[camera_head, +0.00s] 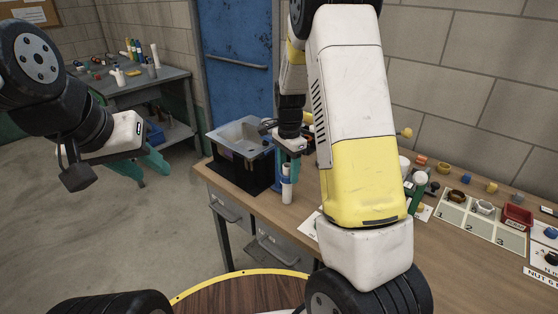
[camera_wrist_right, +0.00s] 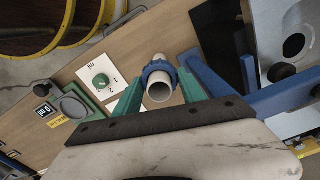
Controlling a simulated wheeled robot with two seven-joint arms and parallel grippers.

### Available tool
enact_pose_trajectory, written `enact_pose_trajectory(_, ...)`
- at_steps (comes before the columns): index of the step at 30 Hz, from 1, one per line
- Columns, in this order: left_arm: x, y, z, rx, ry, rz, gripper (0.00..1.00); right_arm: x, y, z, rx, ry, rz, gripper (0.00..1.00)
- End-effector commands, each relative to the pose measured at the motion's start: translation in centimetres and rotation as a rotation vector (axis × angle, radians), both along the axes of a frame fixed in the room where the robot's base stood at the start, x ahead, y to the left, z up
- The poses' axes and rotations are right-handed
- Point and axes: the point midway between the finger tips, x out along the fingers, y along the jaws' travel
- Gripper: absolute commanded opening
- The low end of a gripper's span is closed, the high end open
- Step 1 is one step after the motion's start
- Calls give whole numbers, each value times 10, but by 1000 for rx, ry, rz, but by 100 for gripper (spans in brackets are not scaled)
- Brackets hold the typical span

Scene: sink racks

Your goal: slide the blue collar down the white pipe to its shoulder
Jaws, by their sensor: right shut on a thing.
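The white pipe (camera_head: 287,190) stands upright near the front edge of the wooden bench. The blue collar (camera_head: 286,169) is around its upper part. My right gripper (camera_head: 293,158) is at the top of the pipe. In the right wrist view the green fingers are either side of the blue collar (camera_wrist_right: 155,69), shut on it, and the white pipe's open end (camera_wrist_right: 160,91) shows through it. The pipe's shoulder cannot be made out. My left gripper (camera_head: 150,170) hangs at the left, away from the bench, with its teal fingers apart and empty.
A black bin with a grey sink top (camera_head: 240,140) stands left of the pipe. To the right are a numbered tray (camera_head: 470,222), a red bin (camera_head: 516,216) and several small parts. My right arm hides the bench middle. A white card (camera_wrist_right: 105,82) lies near the pipe.

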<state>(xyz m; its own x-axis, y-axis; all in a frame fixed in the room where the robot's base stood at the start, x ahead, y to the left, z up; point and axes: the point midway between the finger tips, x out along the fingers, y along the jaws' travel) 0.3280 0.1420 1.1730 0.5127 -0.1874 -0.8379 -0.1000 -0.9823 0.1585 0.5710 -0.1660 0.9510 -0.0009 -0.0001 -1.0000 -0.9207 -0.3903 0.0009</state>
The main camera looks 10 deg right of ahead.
Motion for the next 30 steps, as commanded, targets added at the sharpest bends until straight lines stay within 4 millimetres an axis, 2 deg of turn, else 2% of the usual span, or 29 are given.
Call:
enact_pose_trajectory(3,0,0,0,0,0,0,36,0,0,0,0,0,0,10)
enact_pose_trajectory(4,0,0,0,0,0,0,36,0,0,0,0,0,0,52)
enact_pose_trajectory(7,0,0,0,0,0,0,36,0,0,0,0,0,0,72)
enact_pose_trajectory(14,0,0,0,0,0,0,36,0,0,1,0,-1,0,74)
enact_pose_trajectory(17,0,0,0,0,0,0,36,1,0,7,1,-4,0,74)
enact_pose_trajectory(27,0,0,0,0,0,0,36,1,0,62,0,-5,2,74)
enact_pose_trajectory(30,0,0,0,0,0,0,36,1,1,72,1,-4,1,74)
